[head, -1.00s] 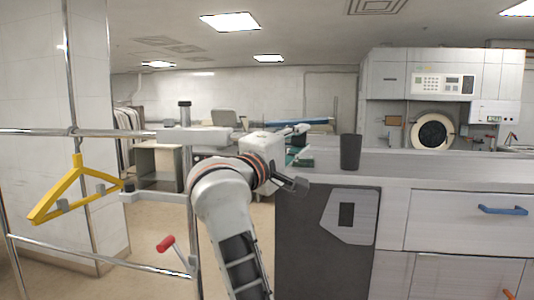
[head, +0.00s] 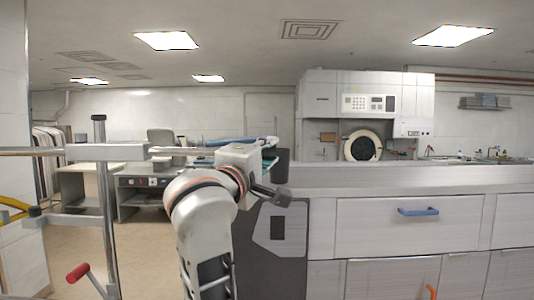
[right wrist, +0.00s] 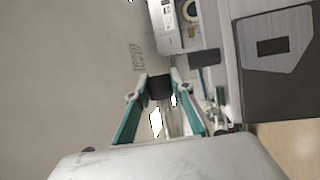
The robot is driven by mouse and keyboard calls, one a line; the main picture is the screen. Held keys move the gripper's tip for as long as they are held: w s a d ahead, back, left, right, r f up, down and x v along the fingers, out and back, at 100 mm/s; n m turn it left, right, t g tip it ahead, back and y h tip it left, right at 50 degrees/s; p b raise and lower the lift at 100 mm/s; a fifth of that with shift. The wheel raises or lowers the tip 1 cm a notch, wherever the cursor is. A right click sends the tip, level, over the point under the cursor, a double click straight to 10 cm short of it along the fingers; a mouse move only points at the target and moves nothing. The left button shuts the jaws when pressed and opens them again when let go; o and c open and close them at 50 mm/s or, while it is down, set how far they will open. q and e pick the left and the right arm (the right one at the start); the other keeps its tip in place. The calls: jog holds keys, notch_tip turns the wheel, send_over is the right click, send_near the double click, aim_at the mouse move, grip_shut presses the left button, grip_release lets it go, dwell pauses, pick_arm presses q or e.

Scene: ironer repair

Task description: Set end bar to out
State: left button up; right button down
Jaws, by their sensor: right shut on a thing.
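My right gripper (head: 272,143) reaches toward the right in the head view, above the near left part of the counter. In the right wrist view its two teal-lined fingers (right wrist: 160,90) close in on a small dark block (right wrist: 159,86) between their tips. In the head view the block is not clearly visible. A chrome rail (head: 30,152) runs in from the left to a pale block (head: 105,152) on a post. A short red-ended lever (head: 78,272) stands low beside the post. I cannot tell which part is the end bar. My left gripper is not in view.
A long grey counter (head: 395,178) with a blue handle (head: 418,211) fills the right. A washer (head: 362,147) stands behind. Open floor (head: 145,245) lies between post and counter.

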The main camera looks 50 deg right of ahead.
jog(key=c, duration=1.7)
grip_release()
jog(key=shift+s+d, duration=0.3)
jog(key=shift+a+f, duration=0.1)
jog(key=shift+a, duration=0.25)
jog(key=v, duration=1.1)
jog(key=shift+a, duration=0.25)
